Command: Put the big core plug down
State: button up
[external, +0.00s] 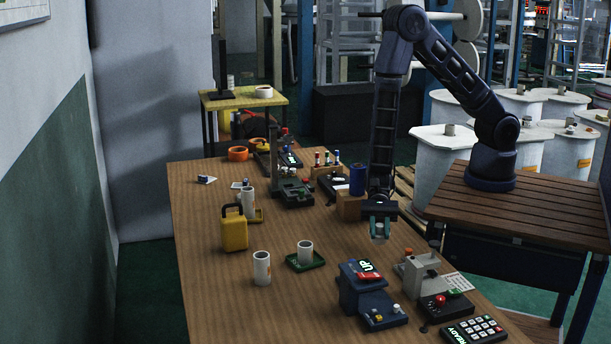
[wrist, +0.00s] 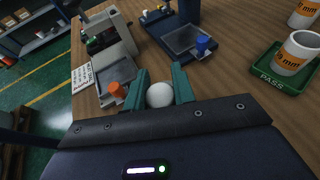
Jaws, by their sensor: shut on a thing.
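My gripper (external: 380,230) hangs over the right part of the wooden table, pointing down. In the wrist view its two green fingers (wrist: 159,88) are shut on a pale round piece, the big core plug (wrist: 159,95). Only its rounded top shows there; in the external view it is a small pale spot between the fingers. The plug seems to be above the table, though its exact height is hard to tell. White cores stand on the table (external: 261,268) and on a green PASS tray (external: 305,250), which also shows in the wrist view (wrist: 262,78).
A dark blue device (external: 360,293) and a grey device (external: 418,272) stand in front of my gripper. Orange (wrist: 116,89) and blue (wrist: 203,43) pieces sit by the devices. A cardboard block (external: 350,207) stands close behind.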

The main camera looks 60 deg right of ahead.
aim_at(380, 243)
jog(key=shift+f, duration=1.95)
jog(key=shift+f, duration=0.1)
jog(key=o, duration=1)
jog(key=shift+w+d+r, duration=0.1)
jog(key=shift+d+r, duration=0.1)
jog(key=shift+r, duration=0.05)
jog(key=v, duration=0.2)
jog(key=shift+w+d, duration=0.15)
jog(key=shift+d, duration=0.15)
jog(key=shift+r, duration=3.55)
